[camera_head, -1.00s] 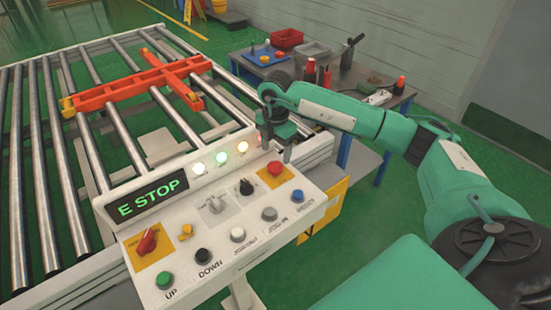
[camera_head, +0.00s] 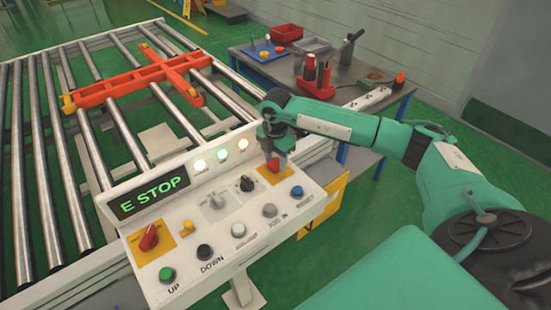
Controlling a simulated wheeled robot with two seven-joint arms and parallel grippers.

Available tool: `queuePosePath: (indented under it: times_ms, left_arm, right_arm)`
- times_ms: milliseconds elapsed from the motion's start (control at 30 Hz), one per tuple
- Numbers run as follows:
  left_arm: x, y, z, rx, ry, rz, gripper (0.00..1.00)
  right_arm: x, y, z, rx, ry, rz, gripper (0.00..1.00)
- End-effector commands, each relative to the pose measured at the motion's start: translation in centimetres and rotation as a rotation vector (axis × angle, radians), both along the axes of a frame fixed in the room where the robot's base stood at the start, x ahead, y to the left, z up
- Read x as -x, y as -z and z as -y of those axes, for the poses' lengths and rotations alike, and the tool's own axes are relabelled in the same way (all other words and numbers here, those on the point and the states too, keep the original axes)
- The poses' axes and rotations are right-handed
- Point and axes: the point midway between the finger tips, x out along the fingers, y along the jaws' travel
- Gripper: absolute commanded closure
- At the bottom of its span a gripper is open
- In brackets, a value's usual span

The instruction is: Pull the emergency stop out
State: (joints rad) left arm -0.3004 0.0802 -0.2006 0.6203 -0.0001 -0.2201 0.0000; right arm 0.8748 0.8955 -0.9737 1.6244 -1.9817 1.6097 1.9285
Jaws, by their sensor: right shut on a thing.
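The emergency stop is a red button on a yellow plate (camera_head: 272,175) at the upper right of the white control panel (camera_head: 216,230). My right gripper (camera_head: 275,162) is directly over it, pointing down, with its fingers shut on the red button (camera_head: 274,167). The fingers hide part of the button. The display (camera_head: 149,197) on the panel reads "E STOP" in green letters. My left gripper is not in view.
The panel also bears a red rotary switch (camera_head: 149,237), a black knob (camera_head: 247,184) and several push buttons. A roller conveyor with an orange cross-shaped frame (camera_head: 145,79) lies behind. A tool table (camera_head: 300,66) stands at the back right.

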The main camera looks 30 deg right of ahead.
Motion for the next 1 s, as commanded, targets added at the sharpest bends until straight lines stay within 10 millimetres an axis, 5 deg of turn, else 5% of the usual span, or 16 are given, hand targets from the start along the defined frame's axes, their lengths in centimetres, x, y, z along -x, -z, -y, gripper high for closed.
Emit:
queuePosePath:
  times_ms: [500, 533, 600, 1000]
  left_arm:
    - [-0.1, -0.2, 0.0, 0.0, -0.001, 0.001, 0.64]
    - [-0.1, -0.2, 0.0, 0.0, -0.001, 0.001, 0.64]
    - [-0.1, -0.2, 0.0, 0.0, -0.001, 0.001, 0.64]
    - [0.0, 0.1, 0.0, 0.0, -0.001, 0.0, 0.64]
  right_arm:
    - [-0.1, -2.0, 0.1, -0.001, 0.001, 0.003, 0.99]
    - [-0.1, -2.1, 0.1, 0.0, 0.001, 0.004, 0.52]
    - [-0.1, -2.0, 0.1, 0.0, 0.001, 0.003, 0.38]
    - [-0.1, -2.4, 0.0, -0.001, 0.0, 0.003, 0.35]
